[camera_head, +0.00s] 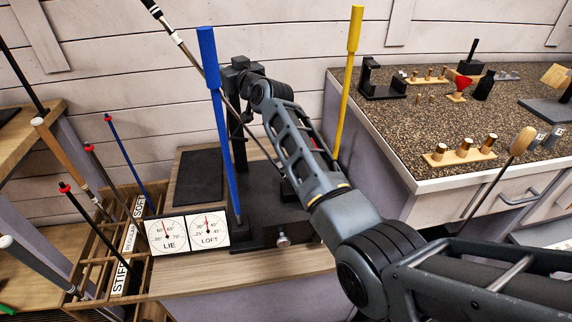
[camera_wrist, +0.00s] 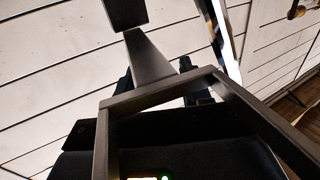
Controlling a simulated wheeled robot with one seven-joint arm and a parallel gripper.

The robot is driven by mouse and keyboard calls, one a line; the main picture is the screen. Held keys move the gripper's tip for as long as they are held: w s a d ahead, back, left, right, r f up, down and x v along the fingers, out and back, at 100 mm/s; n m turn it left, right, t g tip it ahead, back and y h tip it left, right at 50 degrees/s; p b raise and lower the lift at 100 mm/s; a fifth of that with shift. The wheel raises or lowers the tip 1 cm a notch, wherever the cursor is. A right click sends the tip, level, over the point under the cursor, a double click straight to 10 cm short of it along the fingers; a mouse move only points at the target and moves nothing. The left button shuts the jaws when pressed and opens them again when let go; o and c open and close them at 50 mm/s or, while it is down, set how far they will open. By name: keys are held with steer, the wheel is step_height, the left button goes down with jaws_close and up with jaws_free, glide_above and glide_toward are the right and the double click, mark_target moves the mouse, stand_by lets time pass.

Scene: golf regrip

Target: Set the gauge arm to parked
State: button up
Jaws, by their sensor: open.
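The gauge machine stands on a wooden bench, with a dark base (camera_head: 272,205) and two white dials. The LIE dial (camera_head: 168,236) and LOFT dial (camera_head: 209,230) face me, each with a red needle pointing roughly upward. A blue bar (camera_head: 222,140) and a yellow bar (camera_head: 347,80) stand upright at the machine. I cannot clearly make out the gauge arm; my own arm covers part of the machine. My gripper (camera_head: 246,116) is open at the far end of my arm, beside the blue bar, its fingers mostly hidden. In the wrist view, dark angular parts (camera_wrist: 150,55) fill the middle.
A club shaft (camera_head: 178,38) slants behind the blue bar. A rack (camera_head: 92,270) with several clubs stands at the left. A speckled counter (camera_head: 430,120) with small tools and a wooden block with brass pieces (camera_head: 460,152) is at the right. A plank wall closes the back.

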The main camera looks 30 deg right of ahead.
steer(key=shift+a+r+h+p, duration=0.2)
steer(key=shift+h+p, duration=0.1)
steer(key=shift+p, duration=0.45)
steer(key=s+f, duration=0.5)
steer(key=s, duration=0.4)
steer(key=s+d+f+h+b, duration=0.1)
steer(key=s+f, duration=0.5)
steer(key=s, duration=0.3)
steer(key=s+d+f+m, duration=0.1)
steer(key=s+f, duration=0.4)
steer(key=s, duration=0.4)
steer(key=shift+f+g, duration=0.3)
steer(key=shift+g, duration=0.1)
steer(key=shift+d, duration=0.1)
